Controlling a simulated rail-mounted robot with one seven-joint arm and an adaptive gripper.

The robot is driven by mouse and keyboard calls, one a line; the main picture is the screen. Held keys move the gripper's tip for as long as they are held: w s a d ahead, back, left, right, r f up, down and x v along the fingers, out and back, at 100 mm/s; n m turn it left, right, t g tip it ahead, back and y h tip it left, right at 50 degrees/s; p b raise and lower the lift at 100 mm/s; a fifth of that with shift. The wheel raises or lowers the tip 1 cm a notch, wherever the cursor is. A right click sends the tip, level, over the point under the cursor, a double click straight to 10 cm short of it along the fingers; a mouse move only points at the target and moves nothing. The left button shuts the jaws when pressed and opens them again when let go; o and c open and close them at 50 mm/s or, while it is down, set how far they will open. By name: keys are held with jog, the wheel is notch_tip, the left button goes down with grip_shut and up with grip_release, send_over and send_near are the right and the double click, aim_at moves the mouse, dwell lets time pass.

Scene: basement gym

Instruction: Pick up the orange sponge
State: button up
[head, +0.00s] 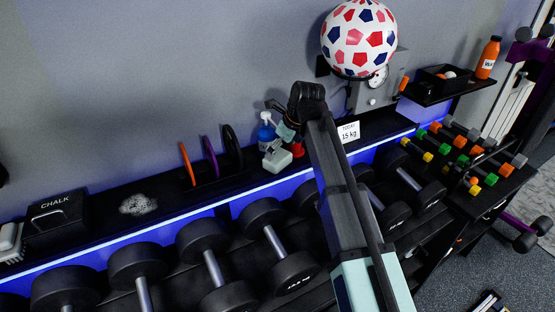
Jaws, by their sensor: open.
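I cannot pick out the orange sponge with certainty in the head view. My arm hides part of the ledge.
Upright orange, purple and black discs (208,157) stand left of the spray bottle. A chalk box (57,212) and white powder (138,204) are further left. Dumbbells (268,230) fill the rack below. A ball (359,38) and a shelf (440,97) with an orange bottle (487,58) are right.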

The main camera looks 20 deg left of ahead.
aim_at(279, 156)
jog(key=shift+p+x, duration=1.05)
jog(key=shift+x, duration=1.4)
jog(key=c, duration=0.7)
jog(key=shift+d+r, duration=0.1)
jog(key=shift+d, duration=0.05)
jog(key=shift+s+d+r+b, duration=0.2)
jog(key=shift+d+r+b, duration=0.3)
jog(key=shift+d+b, duration=0.1)
jog(key=s+d+r+b, duration=0.1)
jog(key=d+r, duration=0.1)
jog(key=d, duration=0.2)
jog(key=s+d+r+b, duration=0.1)
jog(key=s+d+r, duration=0.1)
jog(key=d, duration=0.1)
jog(key=s+d+r+b, duration=0.1)
jog(key=d+r, duration=0.1)
jog(key=d, duration=0.2)
jog(key=shift+s+d+r, duration=0.25)
jog(key=shift+d+r, duration=0.1)
jog(key=shift+r, duration=0.05)
